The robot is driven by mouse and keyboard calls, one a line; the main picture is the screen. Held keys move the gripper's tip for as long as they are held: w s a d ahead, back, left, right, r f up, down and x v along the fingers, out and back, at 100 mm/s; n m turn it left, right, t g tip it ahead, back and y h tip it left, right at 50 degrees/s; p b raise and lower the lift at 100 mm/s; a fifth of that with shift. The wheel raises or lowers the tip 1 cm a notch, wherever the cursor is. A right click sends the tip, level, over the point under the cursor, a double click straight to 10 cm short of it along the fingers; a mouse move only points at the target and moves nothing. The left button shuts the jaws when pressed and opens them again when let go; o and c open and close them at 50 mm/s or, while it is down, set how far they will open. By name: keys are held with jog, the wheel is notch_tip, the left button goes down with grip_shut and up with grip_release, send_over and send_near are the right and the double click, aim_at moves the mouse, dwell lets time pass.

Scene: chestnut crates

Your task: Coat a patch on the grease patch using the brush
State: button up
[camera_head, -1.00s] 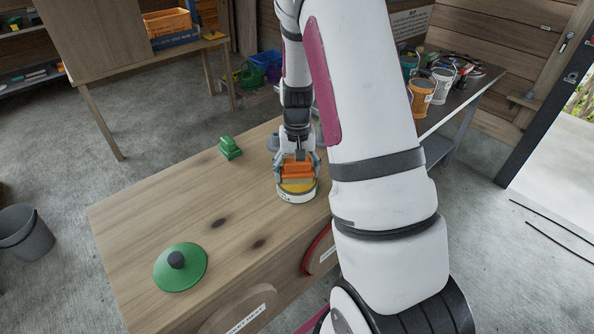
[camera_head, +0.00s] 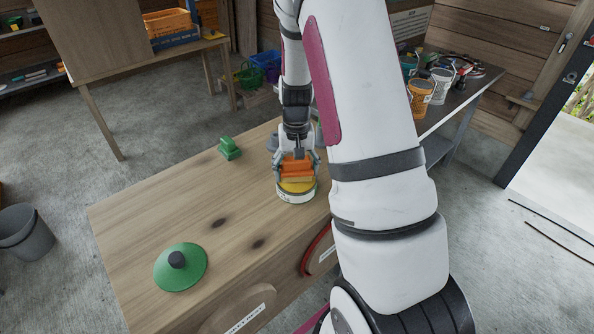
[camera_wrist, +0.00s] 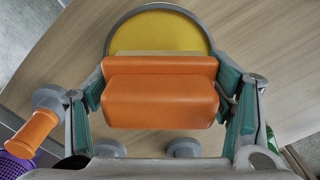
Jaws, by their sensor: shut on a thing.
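My gripper (camera_head: 297,160) is shut on the brush (camera_head: 296,168), with its teal pads against both ends of the orange body. In the wrist view the brush (camera_wrist: 160,92) fills the space between the fingers, with a pale band along its far edge. The brush is over a round white tin (camera_head: 296,197) with yellow contents, which also show in the wrist view (camera_wrist: 160,32). I cannot tell whether the bristles touch the yellow surface. Two dark grease patches, one farther back (camera_head: 218,223) and one nearer (camera_head: 259,244), mark the wooden table to the left.
A green lid (camera_head: 180,267) with a black knob lies on the table's near left. A green object (camera_head: 229,148) stands at the back. An orange-handled item (camera_wrist: 35,130) shows left in the wrist view. My arm hides the table's right side. The table's middle is mostly clear.

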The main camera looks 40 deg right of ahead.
jog(key=shift+r+p, duration=1.5)
jog(key=shift+r, duration=1.65)
jog(key=w+a+f+n, duration=0.1)
jog(key=a+n, duration=0.5)
jog(key=a, duration=1.3)
jog(key=shift+w+a+f+n, duration=0.35)
jog(key=shift+w+n, duration=0.05)
jog(key=shift+w, duration=0.3)
